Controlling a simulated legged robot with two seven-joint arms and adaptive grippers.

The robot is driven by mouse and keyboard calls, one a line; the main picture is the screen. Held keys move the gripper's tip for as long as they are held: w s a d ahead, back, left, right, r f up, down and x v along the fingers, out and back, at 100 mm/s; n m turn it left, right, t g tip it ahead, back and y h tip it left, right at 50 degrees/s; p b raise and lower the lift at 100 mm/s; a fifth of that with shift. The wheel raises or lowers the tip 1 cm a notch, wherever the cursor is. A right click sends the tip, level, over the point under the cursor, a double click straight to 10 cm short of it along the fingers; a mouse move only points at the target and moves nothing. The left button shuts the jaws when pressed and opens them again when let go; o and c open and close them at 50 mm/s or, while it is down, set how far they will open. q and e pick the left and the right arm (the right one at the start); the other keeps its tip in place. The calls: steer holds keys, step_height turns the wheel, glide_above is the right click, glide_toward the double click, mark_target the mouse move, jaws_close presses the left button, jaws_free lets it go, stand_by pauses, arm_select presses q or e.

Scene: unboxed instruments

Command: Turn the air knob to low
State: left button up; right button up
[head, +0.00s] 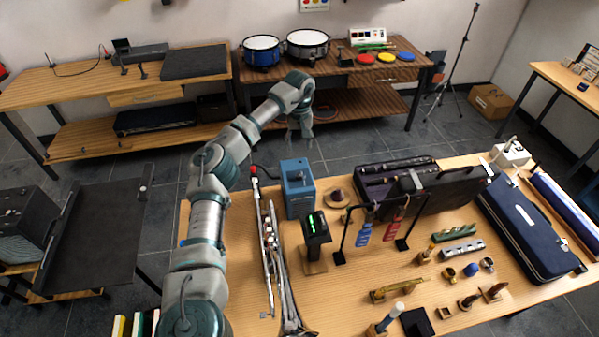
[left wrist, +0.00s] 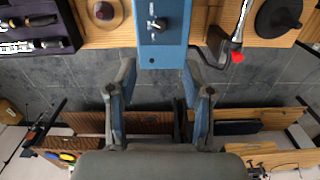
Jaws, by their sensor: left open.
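A blue box (head: 297,190) stands near the back edge of the wooden table in the head view. In the left wrist view the blue box (left wrist: 166,52) is at the top centre, and a small dark knob (left wrist: 156,25) with a light pointer sits on its face. The knob's markings are too small to read. My left gripper (head: 302,130) hangs behind and above the box, apart from it. In the left wrist view my left gripper (left wrist: 160,66) has its two fingers spread with nothing between them, just below the box's edge. My right gripper is not in view.
A round wooden stand (head: 340,195) and an open dark case (head: 375,180) are on the right.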

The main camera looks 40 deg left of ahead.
mark_target(299, 175)
arm_select(q)
step_height(299, 175, down, 15)
steer(key=shift+r, duration=0.2)
jaws_close()
